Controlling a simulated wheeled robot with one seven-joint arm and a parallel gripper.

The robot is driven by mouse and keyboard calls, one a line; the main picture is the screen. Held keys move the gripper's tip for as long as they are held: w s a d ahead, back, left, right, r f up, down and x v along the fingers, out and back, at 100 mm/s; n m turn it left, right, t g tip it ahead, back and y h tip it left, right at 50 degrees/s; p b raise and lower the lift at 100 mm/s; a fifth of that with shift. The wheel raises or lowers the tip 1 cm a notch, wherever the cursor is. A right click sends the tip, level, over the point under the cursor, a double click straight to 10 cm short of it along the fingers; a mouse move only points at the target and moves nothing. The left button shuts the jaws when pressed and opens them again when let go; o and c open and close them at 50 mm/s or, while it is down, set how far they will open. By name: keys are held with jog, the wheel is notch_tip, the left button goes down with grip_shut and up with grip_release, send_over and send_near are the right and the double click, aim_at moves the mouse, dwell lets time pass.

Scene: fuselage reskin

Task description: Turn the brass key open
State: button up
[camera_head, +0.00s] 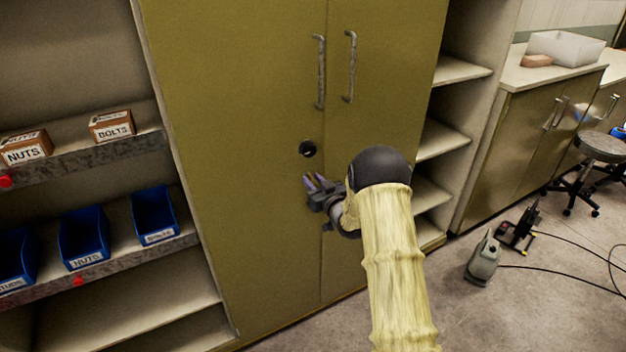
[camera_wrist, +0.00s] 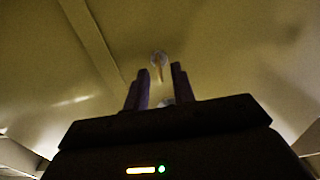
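The brass key (camera_wrist: 158,68) shows in the wrist view as a thin upright brass-coloured shape at a small round lock plate (camera_wrist: 158,56). In the head view a dark round lock (camera_head: 308,149) sits on the left door of the olive cabinet (camera_head: 245,120), below the handles; the key cannot be made out clearly there. My gripper (camera_head: 314,181) is just below the lock, near the door face. In the wrist view its two fingers stand apart, with the key seen beyond and between the tips. The gripper is open and holds nothing.
Two vertical handles (camera_head: 320,72) (camera_head: 351,66) are above the lock. Shelves with blue bins (camera_head: 83,240) and small boxes (camera_head: 112,127) stand at the left. Open shelves (camera_head: 440,140) are at the right. A grey tool (camera_head: 483,262) and cables lie on the floor.

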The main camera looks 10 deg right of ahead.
jog(key=shift+w+a, duration=0.1)
jog(key=shift+w, duration=0.25)
grip_shut()
jog(key=shift+f+n+b, duration=0.15)
jog(key=shift+n+b, duration=0.25)
jog(key=shift+b, duration=0.3)
jog(key=shift+s+a+f+n+b, duration=0.1)
jog(key=shift+n+b, duration=2.75)
jog(key=shift+b, duration=0.9)
jog(key=shift+w+a+f+n+b, duration=0.1)
jog(key=shift+a+n+b, duration=0.05)
jog(key=shift+n+b, duration=3.2)
jog(key=shift+s+a+f+n+b, duration=0.1)
jog(key=shift+n+b, duration=2.3)
jog(key=shift+b, duration=1.75)
